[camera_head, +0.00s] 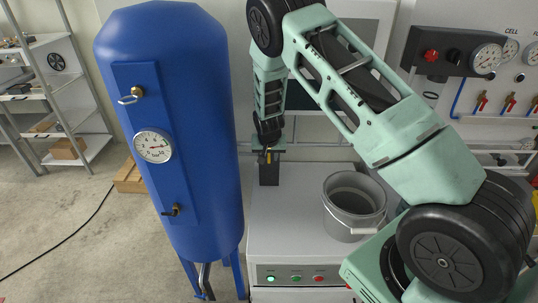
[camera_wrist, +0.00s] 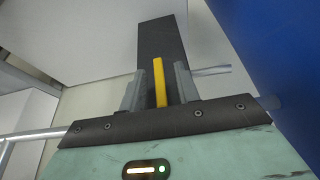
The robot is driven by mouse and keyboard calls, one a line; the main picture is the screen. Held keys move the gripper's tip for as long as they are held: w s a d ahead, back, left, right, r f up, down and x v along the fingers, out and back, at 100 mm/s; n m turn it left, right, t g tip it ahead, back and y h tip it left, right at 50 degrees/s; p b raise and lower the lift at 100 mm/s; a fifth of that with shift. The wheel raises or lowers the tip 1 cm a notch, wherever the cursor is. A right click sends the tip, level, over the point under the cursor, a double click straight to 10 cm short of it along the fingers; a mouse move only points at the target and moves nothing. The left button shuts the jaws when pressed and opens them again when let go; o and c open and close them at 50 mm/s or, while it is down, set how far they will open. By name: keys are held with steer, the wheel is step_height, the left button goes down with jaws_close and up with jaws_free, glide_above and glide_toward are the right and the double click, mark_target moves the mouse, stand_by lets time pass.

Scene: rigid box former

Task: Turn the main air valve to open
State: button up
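The yellow handle (camera_wrist: 160,84), which I take to be the main air valve's lever, is a straight narrow bar in the wrist view. It stands between the two grey fingers of my gripper (camera_wrist: 159,85), with a visible gap on each side. A dark flat piece (camera_wrist: 158,40) is behind it, and a short metal pipe (camera_wrist: 212,70) shows to the right. In the head view my gripper (camera_head: 268,150) points down beside the blue tank, with a bit of yellow (camera_head: 268,157) at its fingers. A dark block (camera_head: 269,175) is just below. The valve body is mostly hidden.
The blue tank (camera_head: 200,120) with a gauge (camera_head: 153,145) and brass fittings stands close on the left. A white cabinet (camera_head: 290,215) carries a grey bucket (camera_head: 352,208). Red-handled valves (camera_head: 481,102) and a gauge panel (camera_head: 440,53) are on the right wall.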

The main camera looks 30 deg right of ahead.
jaws_close()
steer(key=shift+s+f+h+b, duration=0.1)
steer(key=shift+h+b, duration=0.25)
steer(key=shift+h, duration=0.15)
steer(key=shift+s+d+n+g+h+b, duration=0.15)
steer(key=shift+n+g+h+b, duration=0.15)
steer(key=shift+g+h+b, duration=0.25)
steer(key=shift+s+d+r+g+h+b, duration=0.15)
steer(key=shift+d+r+g+h+b, duration=0.15)
steer(key=shift+g+h+b, duration=0.4)
